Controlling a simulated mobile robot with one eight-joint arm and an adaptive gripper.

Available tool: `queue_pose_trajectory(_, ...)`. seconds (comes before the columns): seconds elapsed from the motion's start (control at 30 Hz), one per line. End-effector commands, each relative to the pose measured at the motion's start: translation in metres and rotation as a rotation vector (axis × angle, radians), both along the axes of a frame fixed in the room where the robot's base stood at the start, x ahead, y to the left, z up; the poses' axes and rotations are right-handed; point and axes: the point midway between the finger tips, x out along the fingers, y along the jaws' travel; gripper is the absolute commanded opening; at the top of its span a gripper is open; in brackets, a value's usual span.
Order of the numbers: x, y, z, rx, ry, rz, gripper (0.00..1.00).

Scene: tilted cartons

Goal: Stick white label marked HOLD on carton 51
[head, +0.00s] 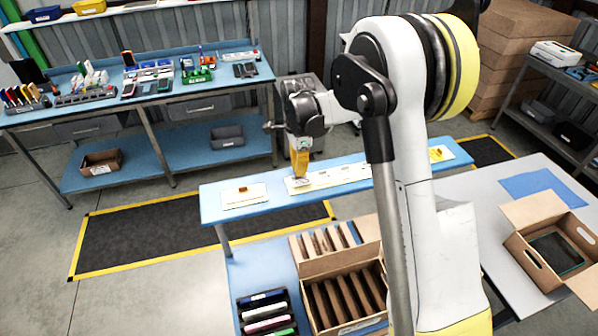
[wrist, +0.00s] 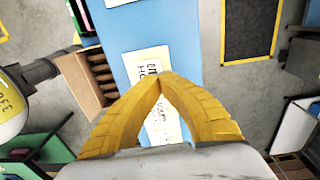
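My gripper (head: 299,172) points down over a pale label strip (head: 345,174) on the narrow blue bench. In the wrist view its yellow fingers (wrist: 160,78) meet at the tips, with a gap lower down. A white label with partly hidden dark print, seemingly starting "HO", shows on a pale card (wrist: 147,60) just beyond the fingertips. I cannot tell whether the tips touch it, and no label shows clearly between them. An open carton (head: 516,246) stands on the grey table at right. No number 51 is legible on any carton.
The narrow blue bench (head: 215,207) also bears a card with an orange-brown piece (head: 243,190) and a yellow label (head: 437,154). A divided brown box (head: 318,262) stands in front of it. A blue sheet (head: 540,186) lies on the grey table. My arm hides part of the bench.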

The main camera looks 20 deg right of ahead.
Motion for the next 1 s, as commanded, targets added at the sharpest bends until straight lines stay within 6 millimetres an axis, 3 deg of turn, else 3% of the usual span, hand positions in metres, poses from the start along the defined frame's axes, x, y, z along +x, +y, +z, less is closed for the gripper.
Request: queue_pose_trajectory(1.0,0.001,0.000,0.046,0.000,0.000,0.000,0.00)
